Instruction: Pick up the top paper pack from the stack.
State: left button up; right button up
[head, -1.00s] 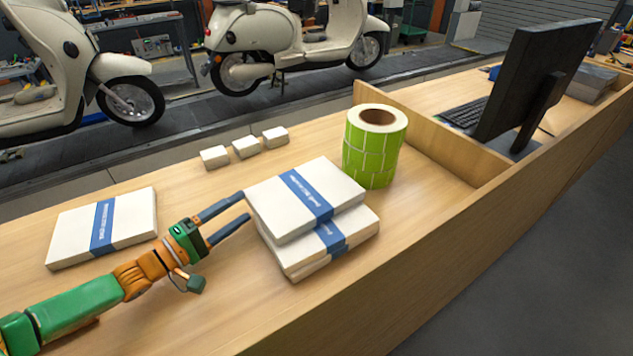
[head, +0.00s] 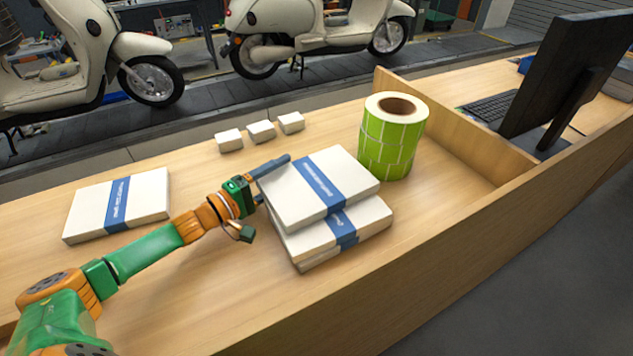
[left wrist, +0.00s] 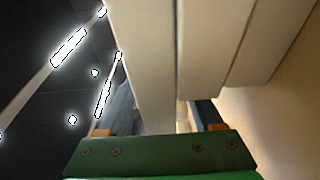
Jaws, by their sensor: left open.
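The stack stands mid-counter, white paper packs with blue printed bands. The top paper pack (head: 300,200) sits slightly askew on the lower packs (head: 368,222). My left gripper (head: 278,177) is at the stack's left end, open. One finger shows along the top pack's upper left edge; the other is mostly hidden by the stack. In the left wrist view, the top pack's end (left wrist: 146,75) reaches between the two fingers, with the lower packs (left wrist: 205,45) to its right. I cannot tell whether the fingers touch it. My right gripper is not in view.
A single banded pack (head: 85,212) lies on the counter (head: 215,305) at left. Three small white boxes (head: 261,131) sit behind the stack. A green label roll (head: 385,148) stands close to its right, before a wooden divider (head: 450,130). A monitor (head: 570,75) is beyond.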

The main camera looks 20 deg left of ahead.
pick_arm(q)
grip_shut()
dwell(1.3)
